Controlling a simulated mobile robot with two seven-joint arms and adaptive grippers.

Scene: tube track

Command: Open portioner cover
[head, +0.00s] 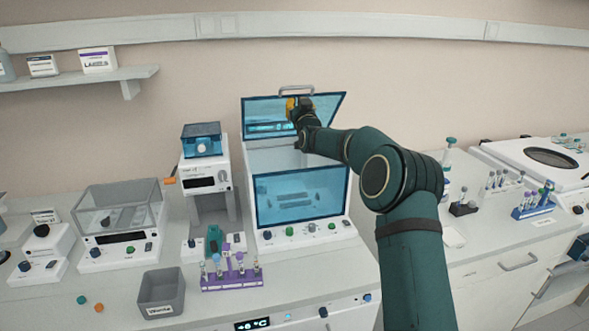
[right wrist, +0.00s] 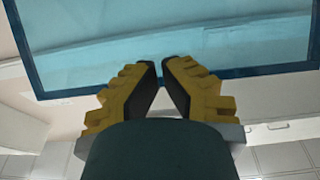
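The portioner (head: 262,158) is a white machine with a blue see-through front window (head: 300,195). Its blue-framed clear cover (head: 262,110) stands raised and tilted at the top, with a grey handle (head: 297,88) on its upper edge. My right gripper (head: 298,106) has yellow fingers and is in front of the raised cover, just below the handle. In the right wrist view its fingertips (right wrist: 161,66) are almost together with nothing seen between them, and the cover's blue pane (right wrist: 170,45) fills the area beyond. Whether they touch the cover cannot be told. My left gripper is not in view.
A white device with a blue top (head: 203,140) stands left of the portioner. A purple tube rack (head: 232,280) and a grey bin (head: 161,292) are in front. A clear-lidded device (head: 118,210) is farther left. Tube racks and a white machine (head: 540,155) stand at right.

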